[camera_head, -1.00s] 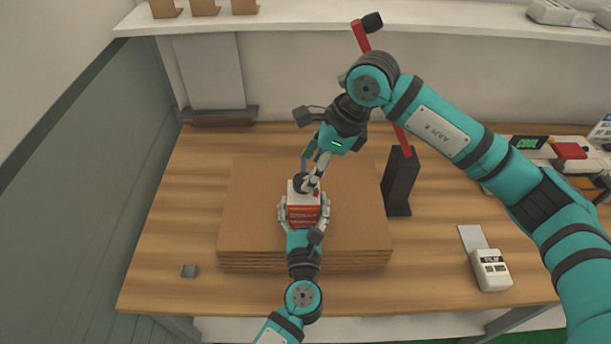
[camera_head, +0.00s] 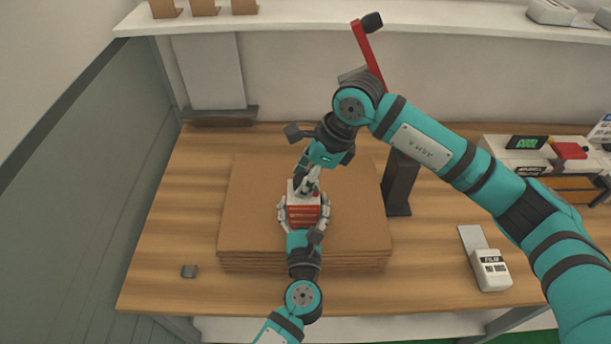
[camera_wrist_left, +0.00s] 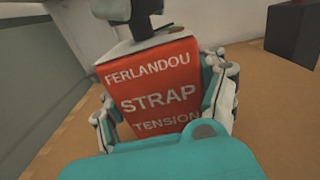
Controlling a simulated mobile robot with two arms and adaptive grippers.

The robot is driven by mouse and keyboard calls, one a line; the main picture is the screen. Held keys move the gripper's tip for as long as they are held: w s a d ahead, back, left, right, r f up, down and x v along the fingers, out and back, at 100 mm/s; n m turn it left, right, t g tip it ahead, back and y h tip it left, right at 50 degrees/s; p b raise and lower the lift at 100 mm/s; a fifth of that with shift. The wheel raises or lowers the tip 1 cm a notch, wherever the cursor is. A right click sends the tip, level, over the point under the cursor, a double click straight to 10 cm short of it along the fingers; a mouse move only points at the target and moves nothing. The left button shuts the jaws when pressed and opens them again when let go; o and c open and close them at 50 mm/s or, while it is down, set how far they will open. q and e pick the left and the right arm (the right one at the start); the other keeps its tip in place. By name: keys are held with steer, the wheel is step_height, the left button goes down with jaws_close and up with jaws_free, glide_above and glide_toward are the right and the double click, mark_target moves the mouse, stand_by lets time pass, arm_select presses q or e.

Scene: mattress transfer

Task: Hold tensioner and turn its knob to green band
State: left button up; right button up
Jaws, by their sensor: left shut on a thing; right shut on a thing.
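The tensioner is a small white and red box (camera_head: 303,212) standing on a stack of brown boards. In the left wrist view its red face (camera_wrist_left: 155,92) reads "FERLANDOU STRAP TENSION". My left gripper (camera_head: 304,213) is shut on the box, with a finger on each side. The dark knob (camera_wrist_left: 140,10) on top shows only in part at the upper edge of the left wrist view. My right gripper (camera_head: 310,185) comes down from above and is shut at the knob, which it mostly hides in the head view.
The stack of brown boards (camera_head: 350,235) lies on a wooden table (camera_head: 165,225). A black upright block (camera_head: 398,185) stands just right of it. A white device (camera_head: 490,270) sits at the front right and a small grey block (camera_head: 189,271) at the front left.

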arm_select(q)
steer(key=shift+r, duration=0.15)
arm_select(e)
steer(key=shift+c, duration=0.7)
steer(key=shift+m, duration=0.5)
steer(key=shift+w, duration=0.1)
steer(key=o, duration=1.2)
steer(key=shift+c, duration=0.2)
steer(key=v, duration=1.2)
